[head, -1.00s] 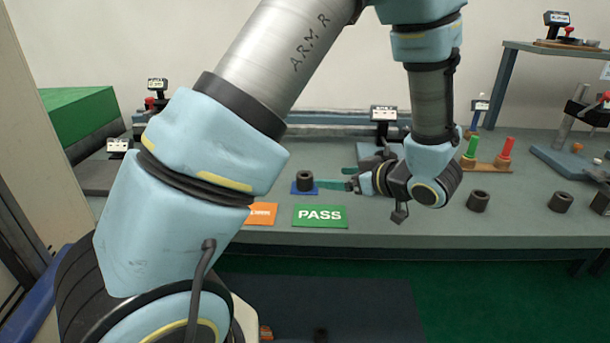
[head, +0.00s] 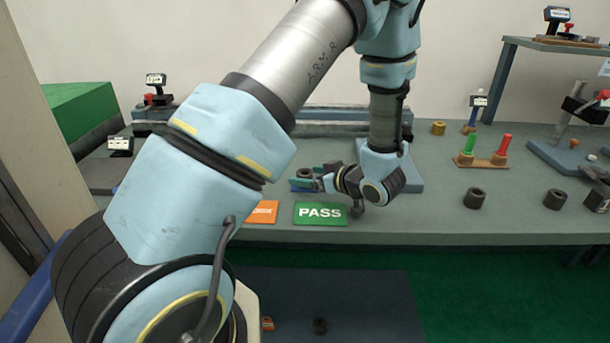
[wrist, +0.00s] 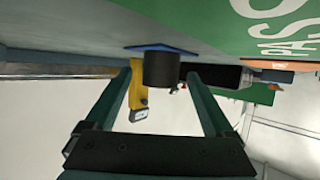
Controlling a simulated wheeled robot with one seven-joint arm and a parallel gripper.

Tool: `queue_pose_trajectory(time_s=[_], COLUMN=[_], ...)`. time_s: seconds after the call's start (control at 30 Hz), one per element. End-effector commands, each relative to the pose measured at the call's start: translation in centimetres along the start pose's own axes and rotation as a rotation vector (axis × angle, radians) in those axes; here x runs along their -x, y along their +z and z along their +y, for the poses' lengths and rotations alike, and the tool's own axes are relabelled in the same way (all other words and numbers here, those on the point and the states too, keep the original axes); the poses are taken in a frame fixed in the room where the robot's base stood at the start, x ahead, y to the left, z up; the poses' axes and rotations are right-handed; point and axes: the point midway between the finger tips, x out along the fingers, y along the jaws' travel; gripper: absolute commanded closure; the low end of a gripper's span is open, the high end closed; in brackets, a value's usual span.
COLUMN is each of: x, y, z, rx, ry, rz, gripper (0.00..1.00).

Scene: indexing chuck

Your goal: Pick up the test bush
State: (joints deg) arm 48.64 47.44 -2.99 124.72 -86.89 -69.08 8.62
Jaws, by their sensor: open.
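A dark grey bush (head: 306,172), which I take to be the test bush, stands on a small blue pad (head: 297,188) behind the PASS card; my gripper partly covers it in the head view. In the wrist view the bush (wrist: 161,68) appears between the two fingertips, with the blue pad (wrist: 150,47) at its base. My gripper (head: 305,180) is open, its green fingers level and pointing left at the bush. In the wrist view the gripper (wrist: 159,74) has a gap on each side of the bush. I cannot tell how far the tips reach around it.
A green PASS card (head: 320,213) and an orange card (head: 262,212) lie at the bench's front edge. Two more dark bushes (head: 474,198) (head: 555,199) stand to the right. A wooden stand (head: 482,160) holds green and red handles. Bench between is clear.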

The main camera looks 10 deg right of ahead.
Motion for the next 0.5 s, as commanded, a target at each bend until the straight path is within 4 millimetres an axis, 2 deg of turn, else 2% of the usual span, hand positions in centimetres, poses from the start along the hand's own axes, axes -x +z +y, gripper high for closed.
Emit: queue_pose_trajectory(time_s=[0.23,0.5], x=[-0.18,-0.16], y=[0.02,0.02], z=[0.0,-0.01], rx=[0.0,0.0], ry=[0.0,0.0], rz=[0.0,0.0], gripper=[0.13,0.44])
